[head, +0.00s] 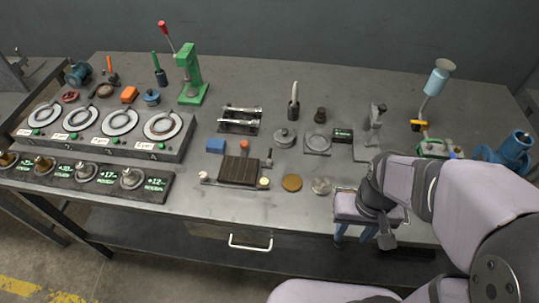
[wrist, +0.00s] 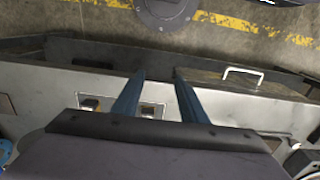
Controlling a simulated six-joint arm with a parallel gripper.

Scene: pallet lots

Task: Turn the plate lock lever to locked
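A dark ribbed plate (head: 239,170) lies near the front middle of the table. A small upright lever with a pale tip (head: 268,158) stands at its right edge; I cannot tell for sure that it is the lock lever, nor read its setting. My gripper (head: 352,238) is at the table's front edge, right of the plate and well apart from it. In the wrist view my gripper (wrist: 158,76) shows two blue fingers spread apart with nothing between them. The plate is not clearly visible in that view.
A brass disc (head: 292,183) and a clear disc (head: 321,186) lie between plate and gripper. A dial panel (head: 104,131) fills the left. A drawer handle (head: 250,243) juts out in front.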

